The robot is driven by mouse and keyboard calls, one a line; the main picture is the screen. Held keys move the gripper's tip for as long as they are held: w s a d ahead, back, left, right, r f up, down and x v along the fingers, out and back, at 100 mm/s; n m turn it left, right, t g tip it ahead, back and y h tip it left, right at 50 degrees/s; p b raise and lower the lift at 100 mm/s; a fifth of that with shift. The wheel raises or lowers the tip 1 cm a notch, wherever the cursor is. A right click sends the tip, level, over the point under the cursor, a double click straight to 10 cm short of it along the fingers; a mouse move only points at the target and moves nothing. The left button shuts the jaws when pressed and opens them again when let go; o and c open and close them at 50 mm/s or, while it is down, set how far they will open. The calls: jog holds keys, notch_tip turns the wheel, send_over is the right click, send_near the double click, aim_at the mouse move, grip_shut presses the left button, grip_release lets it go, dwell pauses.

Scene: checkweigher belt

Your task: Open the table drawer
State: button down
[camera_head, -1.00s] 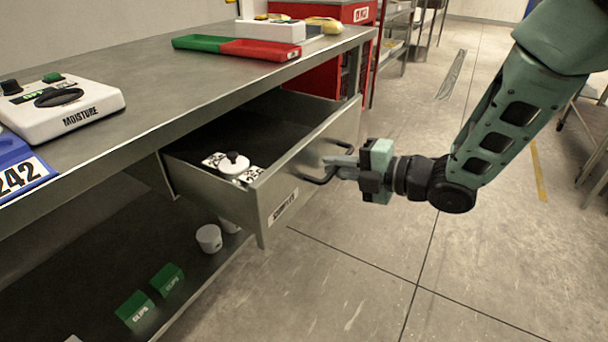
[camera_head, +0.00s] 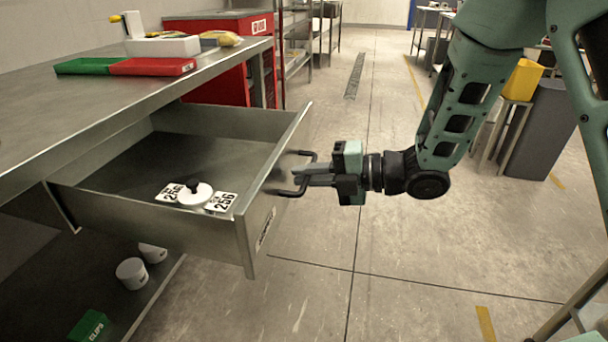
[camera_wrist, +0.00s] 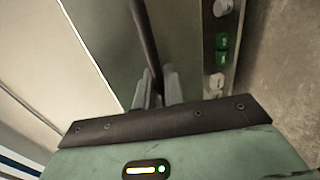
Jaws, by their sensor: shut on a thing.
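The table drawer (camera_head: 257,239) is pulled well out from under the grey metal table (camera_head: 30,122). A dark bar handle (camera_head: 304,188) is on its front. My gripper (camera_head: 302,178) is shut on the handle, coming from the right. In the wrist view the handle (camera_wrist: 147,40) runs between my two fingers (camera_wrist: 157,92). The rest of the drawer floor is bare.
Green and red trays (camera_head: 152,67) and a white box (camera_head: 163,46) sit on the tabletop. White cups (camera_head: 131,273) and a green clips box (camera_head: 88,326) are on the lower shelf. A red cabinet (camera_head: 224,82) stands behind. Floor right of the drawer is clear.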

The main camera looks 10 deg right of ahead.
jog(key=c, duration=1.6)
grip_release()
jog(key=p+v, duration=0.2)
jog(key=v, duration=1.5)
jog(key=shift+s+d, duration=0.1)
jog(key=shift+d, duration=0.1)
